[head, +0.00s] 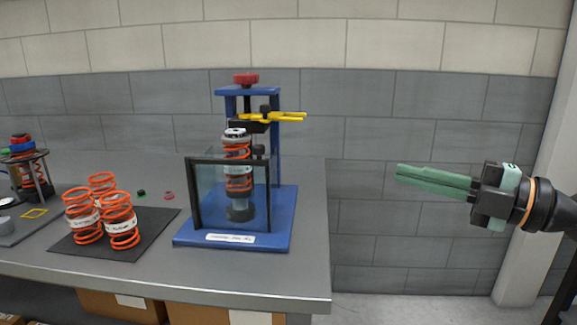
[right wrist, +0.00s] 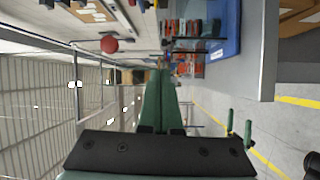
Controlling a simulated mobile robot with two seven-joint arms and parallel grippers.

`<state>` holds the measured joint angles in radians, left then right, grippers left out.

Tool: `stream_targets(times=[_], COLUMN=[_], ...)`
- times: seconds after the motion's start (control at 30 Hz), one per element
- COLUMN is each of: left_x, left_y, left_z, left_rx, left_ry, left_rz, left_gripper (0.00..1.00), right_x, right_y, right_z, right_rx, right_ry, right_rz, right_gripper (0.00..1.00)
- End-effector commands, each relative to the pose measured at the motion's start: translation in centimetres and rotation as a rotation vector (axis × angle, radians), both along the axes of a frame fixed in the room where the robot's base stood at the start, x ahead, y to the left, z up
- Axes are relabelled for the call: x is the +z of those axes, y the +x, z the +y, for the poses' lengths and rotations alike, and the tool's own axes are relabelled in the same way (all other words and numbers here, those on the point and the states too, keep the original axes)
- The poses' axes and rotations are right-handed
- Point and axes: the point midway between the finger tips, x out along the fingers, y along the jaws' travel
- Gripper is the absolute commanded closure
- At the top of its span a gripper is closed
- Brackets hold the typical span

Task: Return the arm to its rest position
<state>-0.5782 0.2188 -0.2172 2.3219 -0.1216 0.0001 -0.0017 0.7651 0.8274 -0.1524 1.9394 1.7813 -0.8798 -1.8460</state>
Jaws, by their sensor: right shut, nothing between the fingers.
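My right gripper (head: 398,171) comes in from the right edge in the head view, with long green fingers lying together, shut and empty. It hangs in free air to the right of the bench, apart from everything. Its green fingers also show in the right wrist view (right wrist: 161,72), pointing away with nothing between them.
The grey bench (head: 310,250) holds a blue spring-compressor fixture (head: 285,215) with a clear guard and a spring strut (head: 238,165). Several orange springs (head: 103,208) stand on a dark mat (head: 160,222). Another strut assembly (head: 30,170) stands far left. Space right of the bench is clear.

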Motion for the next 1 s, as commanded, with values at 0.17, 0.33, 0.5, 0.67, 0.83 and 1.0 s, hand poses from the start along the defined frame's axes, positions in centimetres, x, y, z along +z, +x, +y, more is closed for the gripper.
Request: stream_targets(times=[0.17,0.33,0.5,0.67,0.83,1.0], left_x=[0.0,0.0,0.0,0.0,0.0,0.0], left_y=[0.0,0.0,0.0,0.0,0.0,0.0], left_z=[0.0,0.0,0.0,0.0,0.0,0.0], left_rx=[0.0,0.0,0.0,0.0,0.0,0.0], left_ry=[0.0,0.0,0.0,0.0,0.0,0.0], left_rz=[0.0,0.0,0.0,0.0,0.0,0.0], left_gripper=[0.0,0.0,0.0,0.0,0.0,0.0], right_x=[-7.1,-13.6,-20.2,-24.7,-27.3,-28.3], right_y=[2.5,3.2,1.9,-1.4,-5.7,-9.5], right_z=[1.2,2.0,2.7,3.0,3.3,3.6], right_rx=[-0.111,-0.228,-0.352,-0.434,-0.475,-0.481], right_ry=[0.118,0.271,0.485,0.701,0.894,1.028], right_rz=[0.196,0.358,0.507,0.602,0.663,0.7], right_gripper=[1.0,1.0,1.0,1.0,1.0,1.0])
